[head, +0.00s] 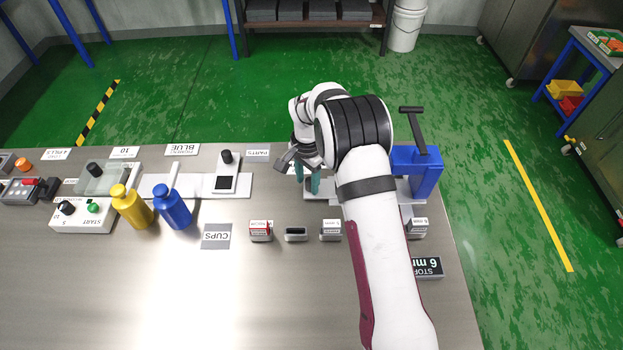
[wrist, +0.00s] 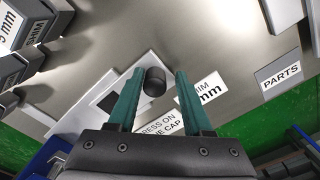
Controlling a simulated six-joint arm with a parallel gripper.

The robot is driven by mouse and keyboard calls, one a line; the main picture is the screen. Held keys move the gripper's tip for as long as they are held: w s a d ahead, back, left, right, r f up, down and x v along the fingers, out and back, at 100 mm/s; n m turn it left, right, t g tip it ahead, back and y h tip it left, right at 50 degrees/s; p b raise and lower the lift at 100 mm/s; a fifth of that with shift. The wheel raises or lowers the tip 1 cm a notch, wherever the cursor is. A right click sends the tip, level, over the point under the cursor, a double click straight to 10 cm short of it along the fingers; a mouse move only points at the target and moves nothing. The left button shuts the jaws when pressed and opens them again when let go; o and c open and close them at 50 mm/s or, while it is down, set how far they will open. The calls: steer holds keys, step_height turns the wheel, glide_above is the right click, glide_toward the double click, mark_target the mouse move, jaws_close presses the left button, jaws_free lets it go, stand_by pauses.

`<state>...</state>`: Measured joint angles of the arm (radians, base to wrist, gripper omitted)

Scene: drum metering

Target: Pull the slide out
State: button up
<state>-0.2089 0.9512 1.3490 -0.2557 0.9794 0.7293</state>
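My gripper (head: 308,181) is at the far side of the bench, over a white base plate (head: 410,190) beside a blue block with a dark lever. Its two teal fingers are apart and empty in the wrist view (wrist: 157,95). A black round knob (wrist: 154,82) shows in the gap between the fingertips, on a white plate that looks like a slide (wrist: 120,82) with a dark square; whether the fingers touch it I cannot tell. My arm hides part of this station in the head view. A similar white piece with a black knob (head: 227,158) stands to the left.
A blue block (head: 418,172) with a dark lever (head: 412,118) rises close to the right of my arm. Small labelled blocks (head: 260,231) stand in a row nearer the front. Yellow (head: 133,208) and blue (head: 173,207) bottles stand left. The front middle is clear.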

steer(key=shift+o, duration=0.7)
steer(key=shift+d, duration=0.15)
step_height(320, 180, up, 16)
steer(key=shift+f, duration=0.15)
steer(key=s+d+r+n, duration=0.1)
steer(key=s+d+r, duration=0.1)
steer(key=s+r, duration=0.35)
steer(key=s+d+r, duration=0.2)
steer(key=s+d, duration=0.1)
steer(key=s, duration=0.5)
steer(key=s+f+n+y, duration=0.1)
steer(key=s, duration=1)
steer(key=s+d+f+n, duration=0.1)
steer(key=s+f, duration=0.1)
steer(key=s, duration=0.8)
steer(key=shift+s+d+f+y, duration=0.25)
steer(key=shift+s+d+y, duration=0.05)
steer(key=shift+s+y, duration=0.1)
